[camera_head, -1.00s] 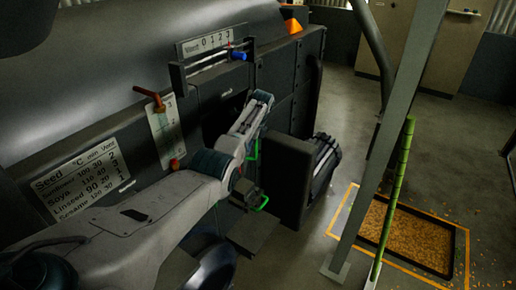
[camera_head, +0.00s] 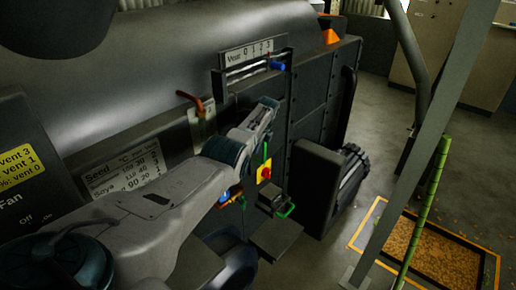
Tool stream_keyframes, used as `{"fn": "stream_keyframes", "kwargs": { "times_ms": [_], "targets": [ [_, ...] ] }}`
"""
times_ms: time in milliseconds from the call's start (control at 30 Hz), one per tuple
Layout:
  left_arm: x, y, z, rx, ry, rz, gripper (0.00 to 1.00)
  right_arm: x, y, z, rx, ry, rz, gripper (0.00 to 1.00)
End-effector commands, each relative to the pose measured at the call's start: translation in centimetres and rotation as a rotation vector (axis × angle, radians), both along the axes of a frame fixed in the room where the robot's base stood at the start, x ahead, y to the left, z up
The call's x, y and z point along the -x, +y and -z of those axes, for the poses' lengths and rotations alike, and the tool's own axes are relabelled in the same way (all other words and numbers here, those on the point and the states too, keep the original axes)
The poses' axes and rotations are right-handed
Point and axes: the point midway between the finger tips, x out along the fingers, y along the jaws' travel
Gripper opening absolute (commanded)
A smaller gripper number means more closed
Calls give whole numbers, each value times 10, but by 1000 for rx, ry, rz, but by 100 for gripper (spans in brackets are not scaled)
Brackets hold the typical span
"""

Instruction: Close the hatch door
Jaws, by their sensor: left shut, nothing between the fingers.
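The dark screw expeller (camera_head: 310,105) fills the left and middle. I cannot tell for sure which part is the hatch door. A dark flat plate (camera_head: 275,240) juts out low on its front, and a small dark block with a green handle (camera_head: 288,210) is just above it. A thick dark slab (camera_head: 316,185) stands out to the right of these. My left gripper (camera_head: 268,106) is shut and empty, pointing up and right in front of the machine's face, above the plate. My arm hides part of the face behind it. My right gripper is out of view.
A vent scale with a blue knob (camera_head: 278,66) is above my gripper. A red-and-yellow switch (camera_head: 264,173) is below it. A ribbed black cylinder (camera_head: 352,175) is behind the slab. A grey post (camera_head: 420,150) and a green pole (camera_head: 428,195) stand right, near a grain-filled floor pit (camera_head: 440,262).

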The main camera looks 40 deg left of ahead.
Motion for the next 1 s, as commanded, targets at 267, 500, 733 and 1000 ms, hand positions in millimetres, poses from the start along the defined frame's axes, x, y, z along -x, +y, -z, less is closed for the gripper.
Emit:
{"fn": "stream_keyframes", "kwargs": {
  "times_ms": [267,500,733,1000],
  "targets": [
    [0,-1,0,0,0,0,0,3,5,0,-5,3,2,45],
    [-2,-17,-5,0,2,0,0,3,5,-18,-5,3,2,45],
    [-4,-36,-22,-2,-4,-5,0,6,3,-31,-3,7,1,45],
    [-4,-48,-65,-1,-5,-6,0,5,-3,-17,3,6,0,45]
  ]
}}
